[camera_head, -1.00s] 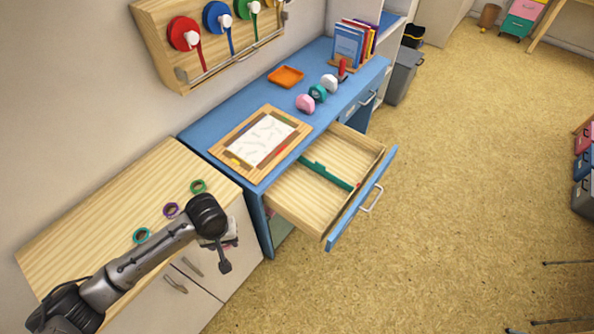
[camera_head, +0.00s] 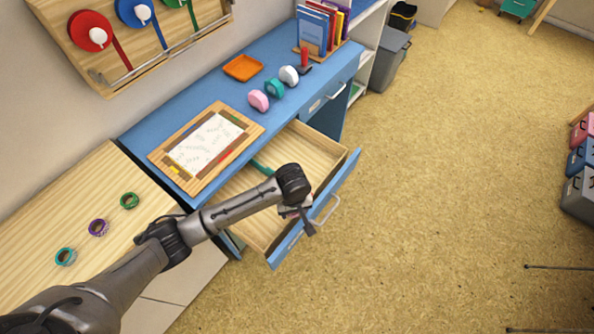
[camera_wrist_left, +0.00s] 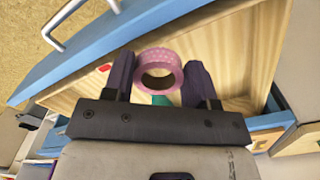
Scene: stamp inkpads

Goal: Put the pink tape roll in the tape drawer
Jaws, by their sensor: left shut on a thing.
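The pink tape roll (camera_wrist_left: 160,55), dotted, is between the two dark fingers of my left gripper in the left wrist view. My left gripper (camera_head: 305,221) is shut on it, above the front part of the open drawer (camera_head: 318,150). The drawer's pale wooden floor also shows behind the roll in the wrist view (camera_wrist_left: 235,50). In the head view the roll itself is hidden or too small to make out. My right gripper is not in view.
The blue desk (camera_head: 200,90) carries a framed paper board (camera_head: 208,142), an orange tray (camera_head: 243,68) and several small desk items.

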